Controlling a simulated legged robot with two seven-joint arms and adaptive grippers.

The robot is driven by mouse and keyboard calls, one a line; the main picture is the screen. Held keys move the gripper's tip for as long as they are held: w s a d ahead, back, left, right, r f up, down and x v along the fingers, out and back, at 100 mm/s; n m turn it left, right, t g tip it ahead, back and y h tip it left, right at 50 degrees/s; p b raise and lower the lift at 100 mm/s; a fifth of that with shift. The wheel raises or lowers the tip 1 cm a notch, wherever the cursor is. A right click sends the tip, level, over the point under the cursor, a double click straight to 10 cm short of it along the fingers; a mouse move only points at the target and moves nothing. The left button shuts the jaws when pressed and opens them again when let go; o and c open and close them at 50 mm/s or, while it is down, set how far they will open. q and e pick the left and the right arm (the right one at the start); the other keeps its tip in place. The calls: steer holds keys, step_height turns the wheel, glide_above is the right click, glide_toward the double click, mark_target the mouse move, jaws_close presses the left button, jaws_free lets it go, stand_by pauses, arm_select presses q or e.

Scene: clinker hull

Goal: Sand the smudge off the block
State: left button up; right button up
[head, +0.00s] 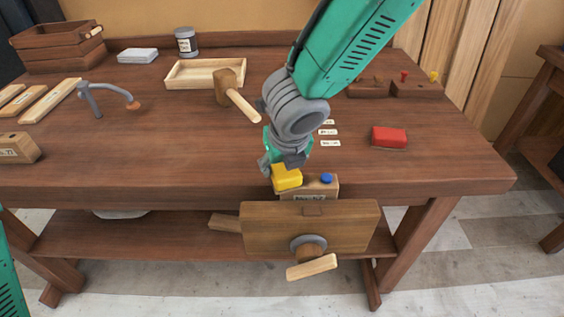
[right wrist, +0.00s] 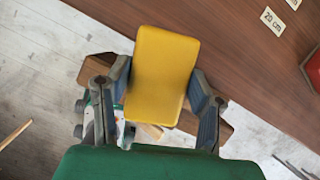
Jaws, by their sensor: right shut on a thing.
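My right gripper (head: 280,166) is shut on a yellow block (head: 287,177). The right wrist view shows the yellow block (right wrist: 162,75) between the two fingers. A pale wooden block (head: 322,188) with a dark label on its front stands in the vise (head: 310,225) at the bench's front edge. A round blue patch (head: 327,178) shows on its top, just right of the yellow block. The yellow block is over the left part of the wooden block; I cannot tell whether they touch. No other smudge shows. My left gripper is out of view.
A red block (head: 389,137) lies on the bench (head: 190,155) at right, near small white labels (head: 329,132). A mallet (head: 235,95), a shallow tray (head: 205,73), a hand brace (head: 108,97) and a crate (head: 57,47) lie farther back.

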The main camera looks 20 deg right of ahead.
steer(key=shift+a+f, duration=0.25)
steer(key=shift+f, duration=0.1)
steer(key=shift+d+f+b, duration=0.1)
steer(key=shift+f+b, duration=0.25)
steer(key=shift+b, duration=0.15)
